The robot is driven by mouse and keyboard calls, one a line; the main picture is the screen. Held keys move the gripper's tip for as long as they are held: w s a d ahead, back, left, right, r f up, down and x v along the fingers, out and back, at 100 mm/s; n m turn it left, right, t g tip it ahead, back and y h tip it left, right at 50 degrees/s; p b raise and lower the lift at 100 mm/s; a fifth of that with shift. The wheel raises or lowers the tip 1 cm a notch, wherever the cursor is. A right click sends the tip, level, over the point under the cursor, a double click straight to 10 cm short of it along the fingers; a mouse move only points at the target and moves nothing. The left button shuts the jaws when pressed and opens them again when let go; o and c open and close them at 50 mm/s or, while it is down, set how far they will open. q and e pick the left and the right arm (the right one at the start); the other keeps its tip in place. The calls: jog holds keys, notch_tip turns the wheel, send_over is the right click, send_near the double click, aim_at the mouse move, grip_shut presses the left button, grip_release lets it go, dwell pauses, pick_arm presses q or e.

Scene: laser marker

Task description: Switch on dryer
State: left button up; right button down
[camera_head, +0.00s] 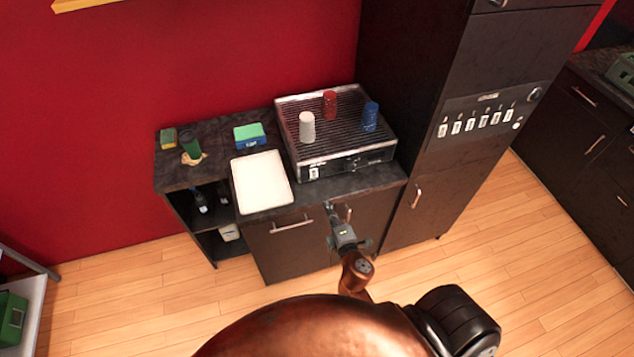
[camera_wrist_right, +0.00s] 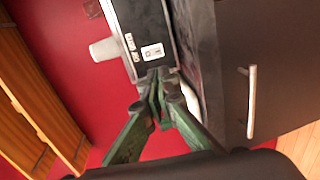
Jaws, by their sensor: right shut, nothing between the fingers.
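The dryer (camera_head: 345,161) is a dark box with a ribbed metal top, standing on the counter. A small white switch plate (camera_head: 314,173) sits at the left of its front face. In the right wrist view the dryer front (camera_wrist_right: 140,20) shows the switch plate (camera_wrist_right: 153,51) with a small mark on it, just beyond my fingertips. My right gripper (camera_head: 330,207) is below the dryer front, before the counter edge; in the wrist view (camera_wrist_right: 158,74) its green fingers are together and empty. I cannot tell whether the tips touch the dryer. My left gripper is not in view.
White (camera_head: 307,127), red (camera_head: 329,104) and blue (camera_head: 370,117) cups stand on the dryer. A white tray (camera_head: 262,181) lies left of it, with a green-blue sponge (camera_head: 249,135) behind. A tall dark cabinet (camera_head: 420,130) stands at right. The floor in front is clear.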

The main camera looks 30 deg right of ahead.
aim_at(314, 176)
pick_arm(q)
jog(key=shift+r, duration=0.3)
pick_arm(e)
jog(key=x, duration=1.3)
jog(key=shift+a+f, duration=0.1)
